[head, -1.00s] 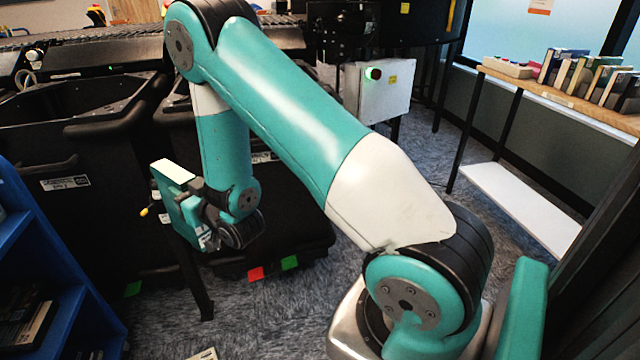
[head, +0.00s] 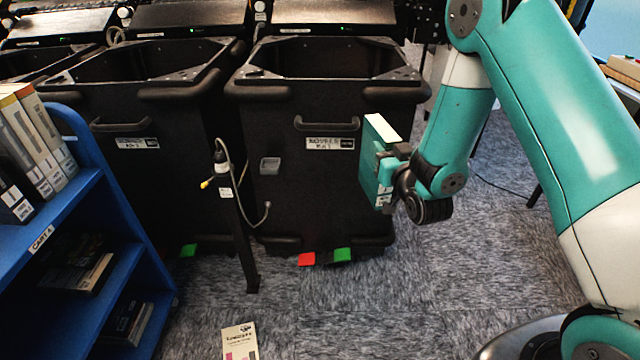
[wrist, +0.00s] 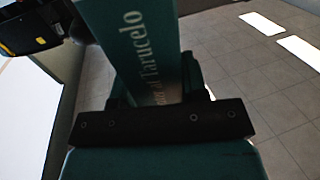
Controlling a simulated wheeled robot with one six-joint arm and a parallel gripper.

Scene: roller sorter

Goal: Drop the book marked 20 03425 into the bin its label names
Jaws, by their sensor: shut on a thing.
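My gripper (head: 400,158) is shut on a teal book (head: 374,162) with a pale page edge on top. The book is upright, in front of the right-hand black bin (head: 330,180) and below its rim. In the wrist view the book (wrist: 135,50) shows lettering ending in "Tarucelo" on its spine; the number 20 03425 is not readable. The right-hand bin has a white label (head: 330,143) that is too blurred to read surely. A second black bin (head: 135,145) stands to its left, also with a label (head: 137,143). Both bins are open at the top.
A blue cart (head: 85,205) with books stands at the left. A thin black post (head: 238,215) with a cable stands before the bins. A cream book (head: 240,341) lies on the carpet. Red and green tabs (head: 325,257) sit at the right bin's foot.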

